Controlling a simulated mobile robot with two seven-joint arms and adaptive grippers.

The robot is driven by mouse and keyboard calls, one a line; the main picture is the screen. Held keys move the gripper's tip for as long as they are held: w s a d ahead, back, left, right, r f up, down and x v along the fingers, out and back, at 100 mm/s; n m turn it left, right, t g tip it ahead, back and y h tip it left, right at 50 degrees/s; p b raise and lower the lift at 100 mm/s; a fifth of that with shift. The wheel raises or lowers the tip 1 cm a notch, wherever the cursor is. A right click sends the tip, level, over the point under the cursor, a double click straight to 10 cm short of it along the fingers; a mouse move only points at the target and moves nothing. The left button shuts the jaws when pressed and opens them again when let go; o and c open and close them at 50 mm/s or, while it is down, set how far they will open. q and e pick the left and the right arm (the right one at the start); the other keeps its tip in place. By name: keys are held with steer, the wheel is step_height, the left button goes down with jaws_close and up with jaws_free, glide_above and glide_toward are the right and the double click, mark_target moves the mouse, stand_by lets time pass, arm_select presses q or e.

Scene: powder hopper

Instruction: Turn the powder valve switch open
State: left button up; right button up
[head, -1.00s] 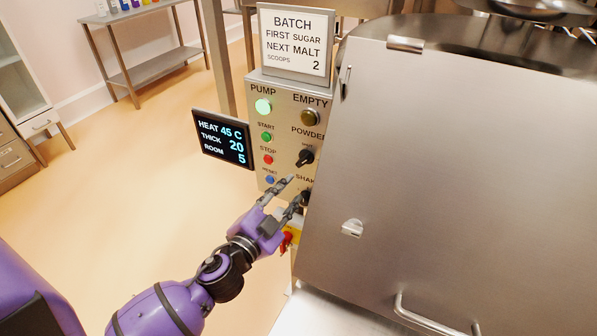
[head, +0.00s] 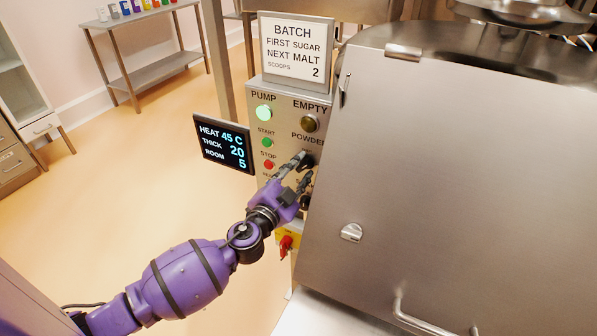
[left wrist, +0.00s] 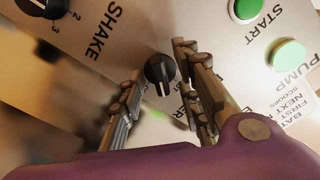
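The powder valve switch (head: 308,161) is a black rotary knob under the POWDER label on the grey control panel, partly covered by my fingers in the head view. It shows clearly in the left wrist view (left wrist: 160,69), with a pale pointer line. My left gripper (head: 304,166) is at the panel, its fingers open on either side of the knob. In the left wrist view there seems to be a gap on both sides; contact cannot be told. My right gripper is not in view.
The SHAKE knob (left wrist: 42,7) is close beside the switch. The green START button (head: 267,142) and red STOP button (head: 269,164) are to the left. A screen (head: 224,143) juts out at the left. The large steel hopper front (head: 450,190) stands close on the right.

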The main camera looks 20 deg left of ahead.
arm_select(q)
jaws_close()
steer(key=shift+m, duration=0.4)
steer(key=m, duration=0.3)
steer(key=shift+r+m+p, duration=0.1)
steer(key=shift+m+p, duration=0.2)
steer(key=shift+p, duration=0.1)
steer(key=m, duration=0.4)
steer(key=shift+m+p, duration=0.4)
steer(key=shift+m, duration=0.3)
jaws_free()
